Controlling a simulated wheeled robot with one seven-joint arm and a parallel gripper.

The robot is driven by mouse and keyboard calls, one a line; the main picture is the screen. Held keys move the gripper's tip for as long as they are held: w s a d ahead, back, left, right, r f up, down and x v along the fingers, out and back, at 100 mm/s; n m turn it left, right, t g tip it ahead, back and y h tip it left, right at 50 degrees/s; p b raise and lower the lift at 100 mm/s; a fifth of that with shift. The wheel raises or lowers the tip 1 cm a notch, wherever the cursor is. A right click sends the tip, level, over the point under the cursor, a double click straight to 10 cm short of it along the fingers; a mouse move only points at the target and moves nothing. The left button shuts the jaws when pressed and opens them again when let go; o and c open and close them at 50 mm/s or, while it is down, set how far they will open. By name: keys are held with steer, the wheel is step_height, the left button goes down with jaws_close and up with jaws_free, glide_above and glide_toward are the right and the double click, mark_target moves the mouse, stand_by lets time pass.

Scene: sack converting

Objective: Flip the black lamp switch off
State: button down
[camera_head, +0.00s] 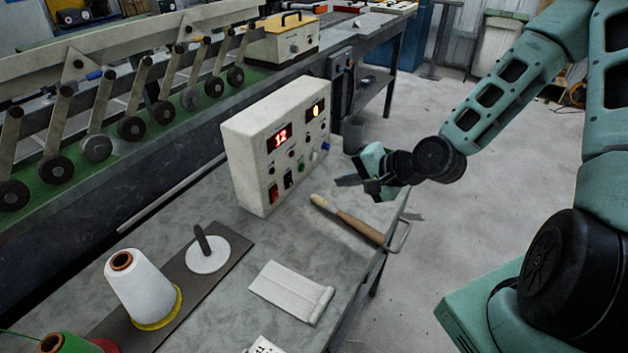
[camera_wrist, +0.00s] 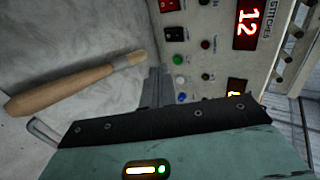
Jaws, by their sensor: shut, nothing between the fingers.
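A pale control box (camera_head: 244,160) with red number displays stands on the bench. The black rocker switch (camera_head: 288,180) is low on its front face, right of a red rocker switch (camera_head: 273,193). In the wrist view the black switch (camera_wrist: 175,34) is at the top, below the red switch (camera_wrist: 169,5). Which way the black switch is tipped is too small to tell. My gripper (camera_head: 347,181) is shut and empty, off the box's right front, apart from the black switch. In the wrist view its fingertips (camera_wrist: 158,80) show near the green and blue buttons.
A wooden-handled tool (camera_head: 350,221) lies on the bench before the box, below my gripper. A white flat piece (camera_head: 291,291), a spindle disc (camera_head: 208,255) and thread cones (camera_head: 142,288) are nearer. A grey cup (camera_head: 353,134) stands behind my gripper.

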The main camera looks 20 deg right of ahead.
mark_target(290, 178)
steer(key=w+f+b, duration=0.1)
steer(key=b, duration=0.2)
steer(key=shift+a+f, duration=0.15)
steer(key=b, duration=0.3)
steer(key=shift+w+a+f, duration=0.3)
steer(key=shift+a+f, duration=0.05)
steer(key=x, duration=0.3)
steer(key=r+x, duration=0.1)
steer(key=x, duration=0.5)
steer(key=shift+w+a+r+b, duration=0.1)
steer(key=shift+w+a+b, duration=0.3)
steer(key=shift+w+a, duration=0.5)
steer(key=shift+w, duration=0.25)
steer(key=shift+w, duration=0.1)
steer(key=shift+w+a+r+p, duration=0.1)
steer(key=shift+r+p, duration=0.65)
steer(key=shift+p, duration=0.2)
steer(key=shift+f, duration=0.1)
